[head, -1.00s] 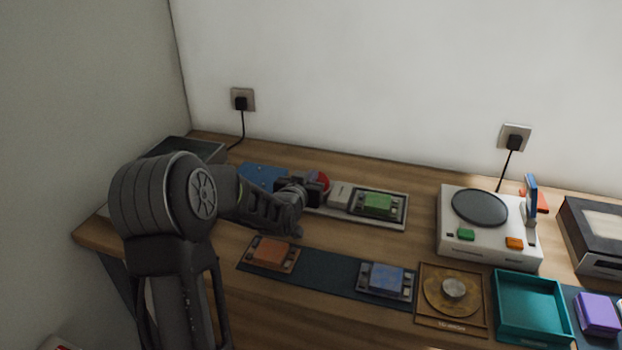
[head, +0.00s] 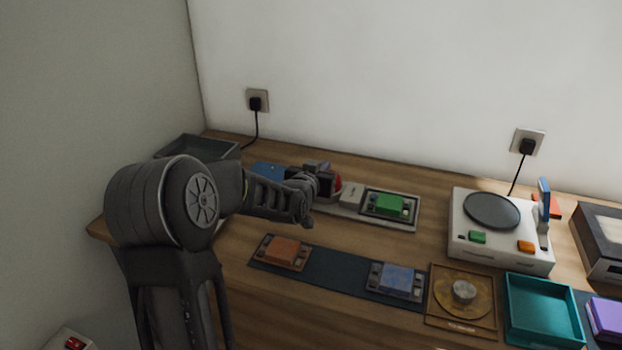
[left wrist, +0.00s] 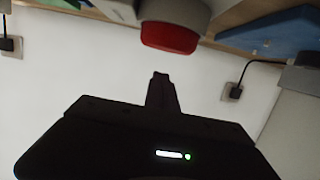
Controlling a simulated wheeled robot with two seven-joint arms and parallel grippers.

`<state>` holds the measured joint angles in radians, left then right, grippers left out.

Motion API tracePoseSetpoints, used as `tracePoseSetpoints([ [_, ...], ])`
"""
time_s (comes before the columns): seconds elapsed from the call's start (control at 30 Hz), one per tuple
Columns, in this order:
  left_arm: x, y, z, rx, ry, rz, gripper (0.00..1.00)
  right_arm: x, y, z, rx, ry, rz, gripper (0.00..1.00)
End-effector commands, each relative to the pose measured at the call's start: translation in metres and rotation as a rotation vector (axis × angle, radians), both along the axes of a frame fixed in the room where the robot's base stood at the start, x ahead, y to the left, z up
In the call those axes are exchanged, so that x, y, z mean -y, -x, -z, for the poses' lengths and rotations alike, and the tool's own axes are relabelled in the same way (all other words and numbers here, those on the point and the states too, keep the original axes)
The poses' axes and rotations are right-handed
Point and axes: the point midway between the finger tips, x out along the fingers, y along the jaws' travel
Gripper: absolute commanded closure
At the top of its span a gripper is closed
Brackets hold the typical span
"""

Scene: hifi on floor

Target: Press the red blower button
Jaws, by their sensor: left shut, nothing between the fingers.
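The red button (head: 338,183) shows in the head view at the left end of a light tray, partly hidden behind my left gripper (head: 322,180). In the left wrist view the red button (left wrist: 170,38) is a red cap on a rounded grey housing (left wrist: 175,12). My left gripper's shut fingers (left wrist: 162,77) stand just below it in that picture, empty, with a visible gap between them and the cap. My right gripper is not in view.
A light tray (head: 350,217) holds a green-topped block (head: 388,205). A blue piece (head: 268,172) lies beside my left gripper. A dark mat (head: 335,275) with orange and blue blocks lies in front. A white device (head: 500,249) and a teal tray (head: 540,338) stand at the right.

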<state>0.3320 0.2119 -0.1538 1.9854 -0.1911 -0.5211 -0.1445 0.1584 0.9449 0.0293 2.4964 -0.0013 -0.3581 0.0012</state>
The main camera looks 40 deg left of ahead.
Motion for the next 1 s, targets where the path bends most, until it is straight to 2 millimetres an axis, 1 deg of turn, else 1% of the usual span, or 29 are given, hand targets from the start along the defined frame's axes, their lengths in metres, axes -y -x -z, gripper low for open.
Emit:
tracePoseSetpoints([
  [0.03,0.004,0.013,0.002,-0.001,0.002,-0.001,1.0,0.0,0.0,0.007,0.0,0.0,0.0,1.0],
  [0.2,0.015,0.048,-0.009,0.001,0.001,-0.002,1.0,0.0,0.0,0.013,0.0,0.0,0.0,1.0],
  [0.3,0.021,0.065,-0.013,0.002,0.0,-0.002,1.0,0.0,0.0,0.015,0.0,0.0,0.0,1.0],
  [0.4,0.025,0.076,-0.017,0.001,0.0,-0.002,1.0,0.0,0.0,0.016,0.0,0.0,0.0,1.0],
  [0.6,0.029,0.085,-0.019,-0.001,0.001,-0.001,1.0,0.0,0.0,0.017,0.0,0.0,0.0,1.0],
  [1.0,0.029,0.085,-0.019,-0.001,0.001,-0.001,1.0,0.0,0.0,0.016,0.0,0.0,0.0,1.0],
])
